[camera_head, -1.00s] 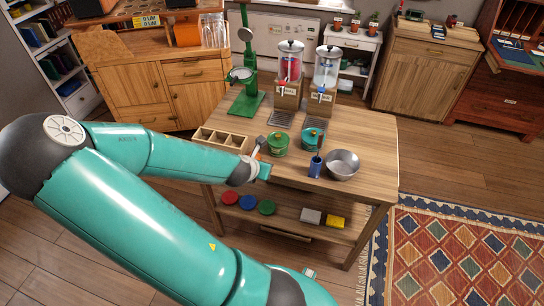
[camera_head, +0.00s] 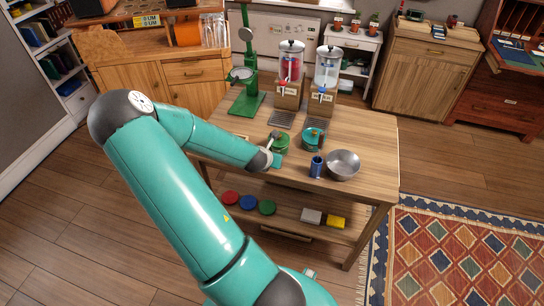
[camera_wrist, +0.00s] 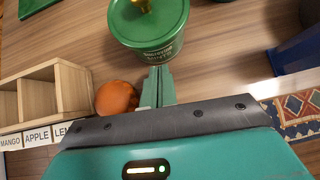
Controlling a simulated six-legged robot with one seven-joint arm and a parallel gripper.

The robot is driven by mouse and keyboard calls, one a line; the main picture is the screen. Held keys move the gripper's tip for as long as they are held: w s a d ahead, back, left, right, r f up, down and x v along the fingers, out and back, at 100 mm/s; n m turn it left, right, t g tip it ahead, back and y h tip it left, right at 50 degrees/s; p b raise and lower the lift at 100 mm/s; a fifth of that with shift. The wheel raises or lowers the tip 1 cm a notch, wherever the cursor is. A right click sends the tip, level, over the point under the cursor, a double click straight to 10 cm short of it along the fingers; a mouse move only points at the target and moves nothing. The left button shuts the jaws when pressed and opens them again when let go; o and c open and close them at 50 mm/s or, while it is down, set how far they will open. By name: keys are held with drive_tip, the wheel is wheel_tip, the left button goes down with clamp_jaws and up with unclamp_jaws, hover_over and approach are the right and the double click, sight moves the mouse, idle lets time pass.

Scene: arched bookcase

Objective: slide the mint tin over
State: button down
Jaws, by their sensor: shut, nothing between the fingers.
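A green tin (camera_head: 282,143) with a lid stands on the wooden table, partly hidden behind my arm's end. The gripper (camera_head: 277,160) also shows in the head view.
A wooden divided box (camera_wrist: 72,88) with fruit labels and an orange ball (camera_wrist: 116,98) lie left of my fingers. A blue cup (camera_head: 317,167) and metal bowl (camera_head: 343,165) stand to the right. Two dispensers (camera_head: 326,75) stand behind the tins.

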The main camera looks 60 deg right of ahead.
sight(279, 142)
drive_tip(key=shift+d, duration=0.25)
drive_tip(key=d, duration=0.7)
drive_tip(key=shift+w+d, duration=0.35)
drive_tip(key=shift+d, duration=0.05)
drive_tip(key=shift+a, duration=0.15)
